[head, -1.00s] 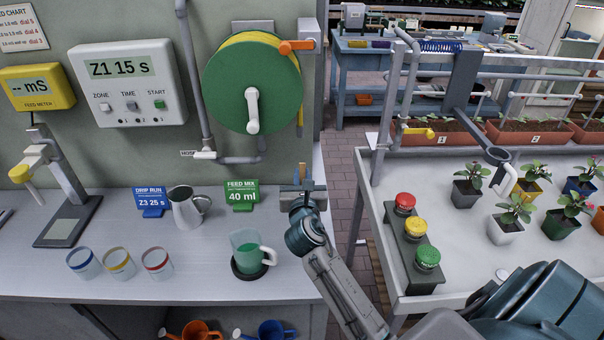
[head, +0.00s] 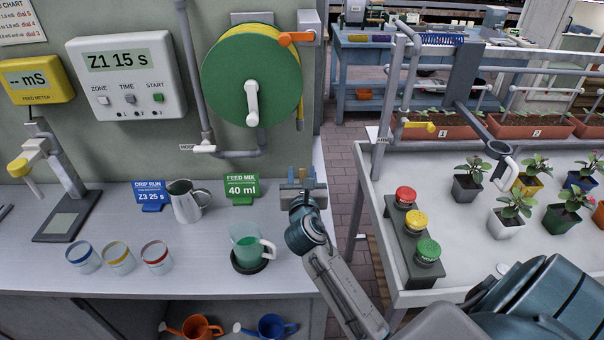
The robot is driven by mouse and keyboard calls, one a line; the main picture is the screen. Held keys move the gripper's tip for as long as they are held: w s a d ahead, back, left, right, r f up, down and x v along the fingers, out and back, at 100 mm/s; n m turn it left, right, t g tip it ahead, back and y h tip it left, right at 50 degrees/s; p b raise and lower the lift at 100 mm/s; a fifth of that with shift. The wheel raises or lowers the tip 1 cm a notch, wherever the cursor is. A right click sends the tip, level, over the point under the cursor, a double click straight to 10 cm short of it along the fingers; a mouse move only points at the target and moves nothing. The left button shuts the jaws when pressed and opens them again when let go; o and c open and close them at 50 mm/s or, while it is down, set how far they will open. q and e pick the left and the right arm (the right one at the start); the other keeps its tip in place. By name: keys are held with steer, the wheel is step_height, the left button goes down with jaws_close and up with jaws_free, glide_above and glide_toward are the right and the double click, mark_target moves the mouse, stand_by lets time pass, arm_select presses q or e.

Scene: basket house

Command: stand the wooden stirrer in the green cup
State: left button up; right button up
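The green cup (head: 244,243) is a clear, green-tinted cup with a pale handle on its right. It stands upright on a black round coaster (head: 250,267) on the grey counter. My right gripper (head: 303,178) is above the counter's right edge, up and right of the cup and apart from it. A small tan upright sliver, perhaps the wooden stirrer (head: 303,171), shows at its fingers beside a bit of blue. It is too small to tell whether the fingers hold it. No stirrer shows in the cup. My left gripper is out of view.
A metal jug (head: 185,205) and two signs, blue (head: 149,197) and green (head: 241,189), stand behind the cup. Several banded glasses (head: 119,258) stand to its left. A hose reel (head: 252,75) hangs above. A bench (head: 455,255) with buttons and potted plants is at right.

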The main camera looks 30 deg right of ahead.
steer(key=b+v, duration=0.1)
steer(key=v, duration=0.9)
steer(key=shift+b, duration=0.3)
steer(key=shift+a, duration=0.1)
